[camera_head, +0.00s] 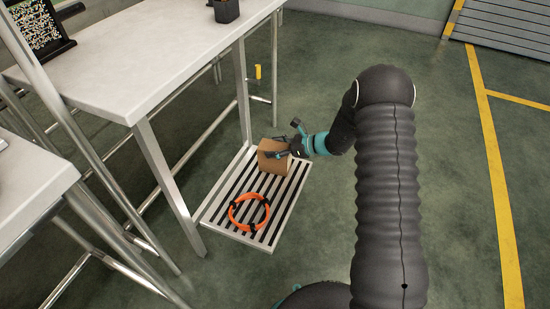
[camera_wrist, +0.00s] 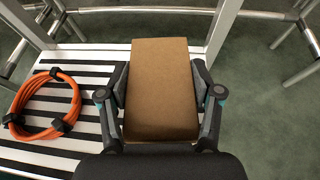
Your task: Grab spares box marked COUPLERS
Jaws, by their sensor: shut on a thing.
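A brown cardboard box (camera_head: 272,157) is at the back of a low slatted shelf, below the end of the steel table. My gripper (camera_head: 290,150) reaches it from the right and is shut on it. In the wrist view the box (camera_wrist: 160,88) fills the middle, with one finger of my gripper (camera_wrist: 160,95) pressed on each side. No marking shows on the faces in view, so I cannot read COUPLERS on it. I cannot tell whether the box rests on the slats or is slightly raised.
A coiled orange cable (camera_head: 248,212) with black ties lies on the slatted shelf (camera_head: 212,212), in front of the box. The steel table (camera_head: 150,70) and its legs stand to the left and behind. A dark container (camera_head: 227,10) is on the tabletop. Open green floor lies to the right.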

